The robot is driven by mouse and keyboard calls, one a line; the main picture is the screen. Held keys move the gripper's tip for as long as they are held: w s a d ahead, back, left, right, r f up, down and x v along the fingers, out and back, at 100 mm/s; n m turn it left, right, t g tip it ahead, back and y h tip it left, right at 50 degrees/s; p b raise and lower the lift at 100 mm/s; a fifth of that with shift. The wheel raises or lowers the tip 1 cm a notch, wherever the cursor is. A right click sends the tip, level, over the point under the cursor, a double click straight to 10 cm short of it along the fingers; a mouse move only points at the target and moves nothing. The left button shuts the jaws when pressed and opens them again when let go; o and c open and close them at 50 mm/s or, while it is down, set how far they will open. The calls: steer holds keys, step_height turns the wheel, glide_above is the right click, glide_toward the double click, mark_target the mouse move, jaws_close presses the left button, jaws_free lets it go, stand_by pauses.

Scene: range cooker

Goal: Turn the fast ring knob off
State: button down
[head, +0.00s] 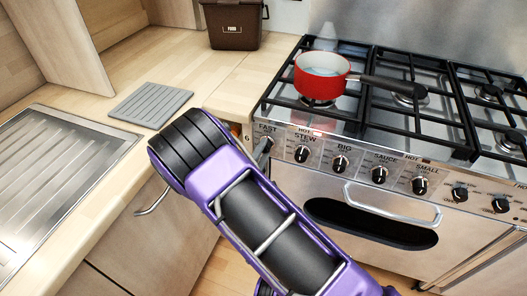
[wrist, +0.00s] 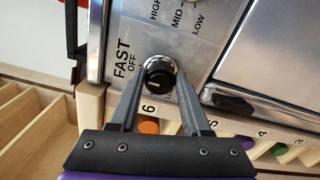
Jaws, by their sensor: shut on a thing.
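The FAST knob (wrist: 157,77) is black with a silver collar and a small pale mark on its face. It sits on the cooker's steel front panel beside the words "FAST" and "OFF". In the wrist view, my gripper (wrist: 159,82) has one finger on each side of the knob and is shut on it. I cannot tell exactly where the knob's pointer stands. In the head view, my purple and black arm reaches to the left end of the knob row, and the FAST knob is mostly hidden there.
The STEW knob (head: 302,154) and other knobs run along the panel to the right. A grey ribbed mat (head: 150,104) and a brown food bin (head: 232,32) are on the counter.

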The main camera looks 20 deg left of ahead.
steer(key=shift+c, duration=1.8)
jaws_free()
steer(key=shift+s, duration=0.1)
steer(key=s+a, duration=0.1)
steer(key=s, duration=1.6)
steer(key=shift+s+a, duration=0.15)
